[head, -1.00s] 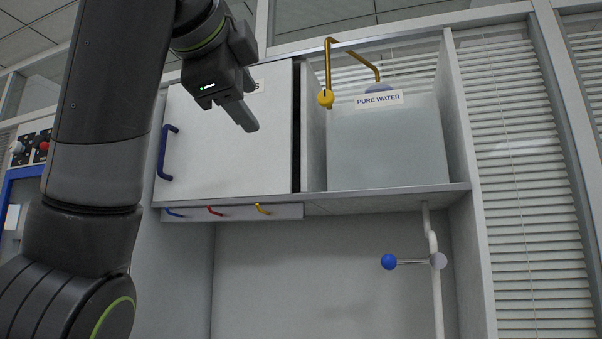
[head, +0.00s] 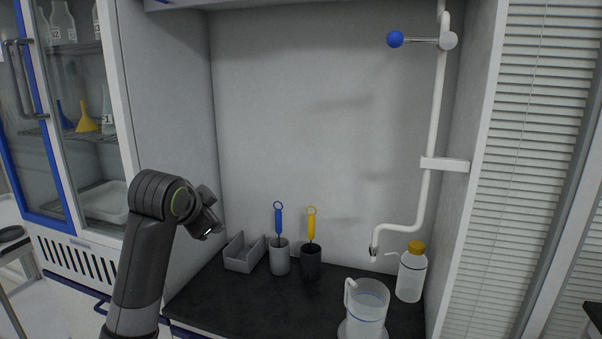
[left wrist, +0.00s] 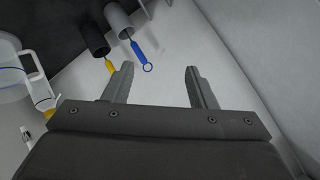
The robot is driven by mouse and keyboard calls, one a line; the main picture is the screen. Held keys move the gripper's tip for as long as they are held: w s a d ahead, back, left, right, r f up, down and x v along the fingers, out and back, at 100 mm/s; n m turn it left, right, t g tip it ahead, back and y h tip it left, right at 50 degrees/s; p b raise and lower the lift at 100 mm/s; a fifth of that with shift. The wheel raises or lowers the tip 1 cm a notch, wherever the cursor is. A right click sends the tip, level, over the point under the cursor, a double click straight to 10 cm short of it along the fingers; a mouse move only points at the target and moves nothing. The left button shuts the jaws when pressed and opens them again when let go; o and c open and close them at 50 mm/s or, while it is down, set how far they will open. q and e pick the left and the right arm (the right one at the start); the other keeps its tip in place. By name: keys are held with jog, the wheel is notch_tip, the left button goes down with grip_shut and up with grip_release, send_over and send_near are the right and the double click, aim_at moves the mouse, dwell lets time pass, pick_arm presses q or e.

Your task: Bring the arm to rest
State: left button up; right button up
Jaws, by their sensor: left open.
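My left arm stands at the left in the head view, bent at the elbow. Its dark left gripper (head: 212,228) hangs over the left side of the counter, near the grey bin, and looks small and partly turned away. In the left wrist view the left gripper (left wrist: 160,70) has its two fingers spread with nothing between them. My right gripper is in neither view.
On the dark counter (head: 240,300) stand a grey bin (head: 244,253), a grey cup (head: 280,262) and a black cup (head: 311,265) with brushes, a clear jug (head: 367,308) and a yellow-capped bottle (head: 411,275). A white pipe (head: 431,150) runs down the right. A glass-fronted cabinet (head: 75,110) stands left.

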pick_arm(q)
jog(key=s+a+f+n+g, duration=0.1)
jog(key=s+a+f+n, duration=0.1)
jog(key=s+f, duration=0.55)
jog(key=s+a+f+n+g+y, duration=0.1)
jog(key=s+a+f, duration=0.25)
jog(key=f, duration=0.75)
jog(key=s+a+f+n+g, duration=0.1)
jog(key=s+a+f+n, duration=0.1)
jog(key=s+f, duration=0.55)
jog(key=s+a+f+n+g+y, duration=0.1)
jog(key=s+a+f+n+g, duration=0.3)
jog(key=s, duration=0.8)
jog(key=s+f+n+y, duration=0.1)
jog(key=s+f, duration=0.6)
jog(key=s, duration=0.6)
notch_tip(320, 180, down, 25)
jog(key=a+g, duration=0.1)
jog(key=s+d+f+g+h, duration=0.1)
jog(key=s+f, duration=1.4)
jog(key=shift+s+f+n+g, duration=0.2)
jog(key=shift+f+n+g, duration=0.05)
jog(key=shift+n+g, duration=0.05)
